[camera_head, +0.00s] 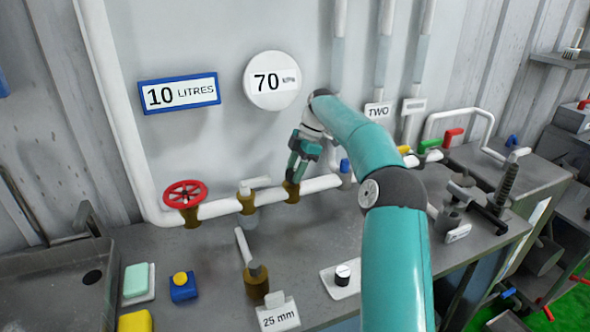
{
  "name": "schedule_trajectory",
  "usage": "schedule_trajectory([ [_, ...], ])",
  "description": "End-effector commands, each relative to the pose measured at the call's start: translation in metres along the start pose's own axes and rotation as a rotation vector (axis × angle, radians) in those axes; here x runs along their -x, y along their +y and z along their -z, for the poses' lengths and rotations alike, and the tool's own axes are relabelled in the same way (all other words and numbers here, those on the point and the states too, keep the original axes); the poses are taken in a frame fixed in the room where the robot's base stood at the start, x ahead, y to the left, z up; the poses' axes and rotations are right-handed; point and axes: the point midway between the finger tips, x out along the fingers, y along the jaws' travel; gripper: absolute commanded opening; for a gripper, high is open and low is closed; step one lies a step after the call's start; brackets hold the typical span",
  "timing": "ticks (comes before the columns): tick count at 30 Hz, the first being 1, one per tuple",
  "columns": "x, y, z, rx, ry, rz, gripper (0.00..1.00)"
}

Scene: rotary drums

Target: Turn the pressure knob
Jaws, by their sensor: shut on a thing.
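My gripper (296,173) points down at a brass fitting (291,192) on the white horizontal pipe, below and right of the round dial reading 70 (272,82). It is shut on the knob at the top of this fitting. The knob itself is hidden behind the fingers, so its angle cannot be told. My teal arm reaches in from the lower right and covers part of the pipe and bench.
A red handwheel (185,194) and a white-lever valve (247,192) sit left on the pipe. A blue handle (345,166) is close on the right.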

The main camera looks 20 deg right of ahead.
Motion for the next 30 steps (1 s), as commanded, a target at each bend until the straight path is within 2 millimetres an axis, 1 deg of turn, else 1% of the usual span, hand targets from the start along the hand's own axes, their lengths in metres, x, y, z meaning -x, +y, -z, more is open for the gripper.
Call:
schedule_trajectory([
  [8,-0.001,0.0,0.0,-0.001,0.0,0.002,0.2],
  [9,-0.001,0.0,0.0,-0.001,0.0,0.002,0.49],
  [11,-0.001,0.0,0.0,-0.001,0.0,0.002,0.6],
  [12,-0.001,0.0,0.0,-0.001,0.0,0.001,0.65],
  [20,0.0,0.0,0.0,-0.001,0.0,0.0,0.65],
  [23,0.005,0.0,0.0,-0.001,0.0,-0.001,0.65],
  [26,0.016,0.001,0.0,-0.001,-0.001,-0.002,0.65],
  [30,0.037,0.001,0.0,0.0,0.0,-0.002,0.65],
])
